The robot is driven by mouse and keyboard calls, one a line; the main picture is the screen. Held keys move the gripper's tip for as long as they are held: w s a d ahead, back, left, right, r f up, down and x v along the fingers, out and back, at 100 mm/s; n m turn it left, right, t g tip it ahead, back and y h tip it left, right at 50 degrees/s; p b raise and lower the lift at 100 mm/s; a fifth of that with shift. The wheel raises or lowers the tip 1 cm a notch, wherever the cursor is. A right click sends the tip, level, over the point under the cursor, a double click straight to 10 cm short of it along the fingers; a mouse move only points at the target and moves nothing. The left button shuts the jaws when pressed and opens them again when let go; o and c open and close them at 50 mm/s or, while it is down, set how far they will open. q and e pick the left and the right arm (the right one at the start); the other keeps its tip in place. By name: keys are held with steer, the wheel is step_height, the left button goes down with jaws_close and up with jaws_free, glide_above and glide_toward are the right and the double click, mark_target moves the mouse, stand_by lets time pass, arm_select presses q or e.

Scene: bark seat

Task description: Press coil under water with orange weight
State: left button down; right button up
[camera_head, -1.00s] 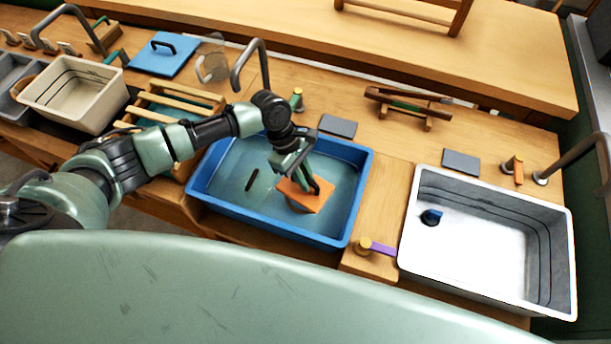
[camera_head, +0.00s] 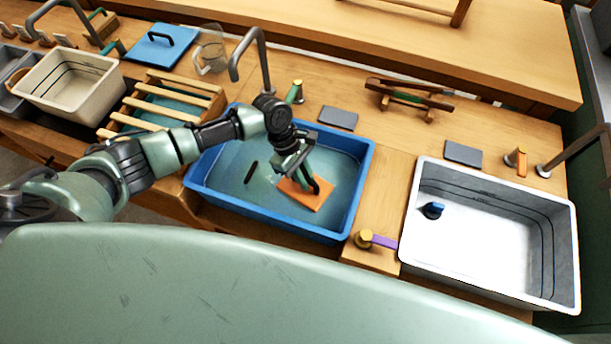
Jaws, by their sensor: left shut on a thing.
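The orange weight (camera_head: 309,198) is a flat plate with a dark handle, in the blue basin (camera_head: 258,209) of water (camera_head: 228,168). My left gripper (camera_head: 310,182) is shut on the weight's handle and holds it low in the right part of the basin. A coil cannot be made out; anything beneath the weight is hidden. A short dark bar (camera_head: 251,172) shows in the water left of the weight. My right gripper is not in view.
A white-grey basin (camera_head: 412,228) with a blue plug (camera_head: 432,210) stands to the right. A slatted wooden rack (camera_head: 150,103) is left of the blue basin. A tap (camera_head: 262,62) rises behind it. A wooden stand (camera_head: 405,96) sits on the bench.

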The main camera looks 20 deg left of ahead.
arm_select(q)
steer(key=shift+f+b, duration=1.25)
steer(key=shift+f, duration=1.55)
steer(key=c, duration=0.9)
jaws_free()
steer(key=shift+o, duration=0.2)
step_height(320, 180, up, 17)
steer(key=p, duration=1.9)
steer(key=shift+p, duration=0.3)
